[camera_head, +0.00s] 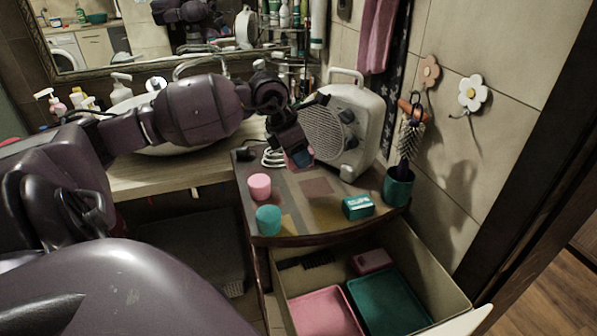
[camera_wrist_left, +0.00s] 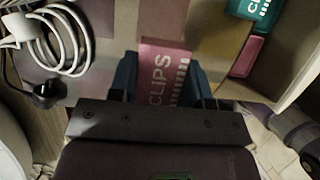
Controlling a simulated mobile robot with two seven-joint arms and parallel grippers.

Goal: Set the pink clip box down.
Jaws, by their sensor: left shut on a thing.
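My left gripper (camera_head: 297,152) is shut on the pink clip box, which has "CLIPS" in white letters. The box shows clearly between the fingers in the left wrist view (camera_wrist_left: 163,72); in the head view it is mostly hidden by the fingers. Gripper and box are over the cabinet top (camera_head: 290,208), in front of the white heater. I cannot tell how far above the top the box is. Below, the open drawer (camera_head: 455,297) holds a pink tray (camera_head: 325,312) and a green tray (camera_head: 390,300). My right gripper is not in view.
On the cabinet top stand a pink cup (camera_head: 259,186), a teal cup (camera_head: 268,219), a teal box (camera_head: 357,207), a green brush holder (camera_head: 398,187) and the white heater (camera_head: 350,125). A coiled white cable (camera_wrist_left: 62,42) lies nearby. Another pink box (camera_head: 371,260) lies in the drawer.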

